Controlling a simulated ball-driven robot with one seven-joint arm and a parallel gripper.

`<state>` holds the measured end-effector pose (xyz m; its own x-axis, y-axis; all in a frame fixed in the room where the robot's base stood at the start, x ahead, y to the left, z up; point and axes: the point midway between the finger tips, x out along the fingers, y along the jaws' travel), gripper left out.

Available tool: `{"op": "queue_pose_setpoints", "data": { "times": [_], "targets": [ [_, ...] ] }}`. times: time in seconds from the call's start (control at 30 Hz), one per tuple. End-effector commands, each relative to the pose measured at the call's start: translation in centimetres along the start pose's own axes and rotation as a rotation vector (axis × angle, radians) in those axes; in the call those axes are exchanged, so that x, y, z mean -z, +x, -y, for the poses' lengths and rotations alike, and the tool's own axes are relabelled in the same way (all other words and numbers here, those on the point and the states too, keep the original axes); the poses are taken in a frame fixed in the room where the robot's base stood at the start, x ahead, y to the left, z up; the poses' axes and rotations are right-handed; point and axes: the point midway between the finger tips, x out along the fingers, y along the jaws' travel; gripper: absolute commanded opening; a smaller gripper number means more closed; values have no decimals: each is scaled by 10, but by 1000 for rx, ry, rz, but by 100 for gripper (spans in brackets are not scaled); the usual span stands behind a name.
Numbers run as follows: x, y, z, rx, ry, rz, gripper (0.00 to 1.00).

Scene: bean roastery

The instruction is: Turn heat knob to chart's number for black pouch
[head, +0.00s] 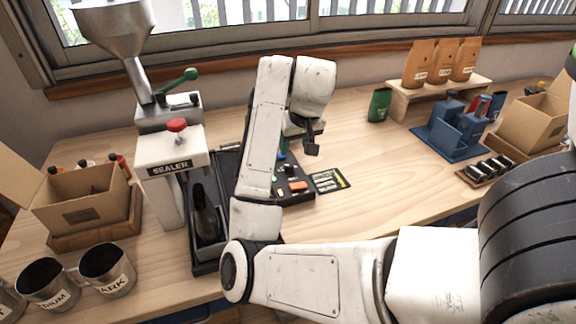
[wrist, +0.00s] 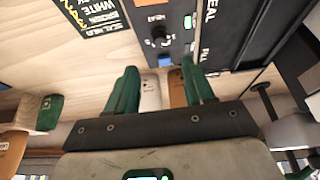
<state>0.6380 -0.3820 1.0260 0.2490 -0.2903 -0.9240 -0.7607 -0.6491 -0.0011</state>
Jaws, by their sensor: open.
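The heat knob (wrist: 160,38) is a small black knob beside the word HEAT in the wrist view. Its setting is too small to read. In the head view it sits on the black control panel (head: 296,198). The chart (wrist: 92,20) is partly cut off in the wrist view; BROWN and WHITE show, but no row for black. The whole chart (head: 330,180) lies right of the panel in the head view, too small to read. A dark pouch (head: 206,218) lies under the sealer.
The sealer (head: 170,158) with a red top knob stands left of my arm. Cardboard boxes sit on both sides.

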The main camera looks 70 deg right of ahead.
Motion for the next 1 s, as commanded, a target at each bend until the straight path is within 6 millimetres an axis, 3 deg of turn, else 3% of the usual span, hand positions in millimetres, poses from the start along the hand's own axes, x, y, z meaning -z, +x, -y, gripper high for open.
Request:
{"op": "queue_pose_setpoints", "data": {
  "times": [0.53,0.7,1.0],
  "targets": [
    [-1,88,0,-1,-2,3,53],
    [-1,100,0,-1,-1,1,53],
    [0,102,0,-1,-1,0,53]
  ]
}}
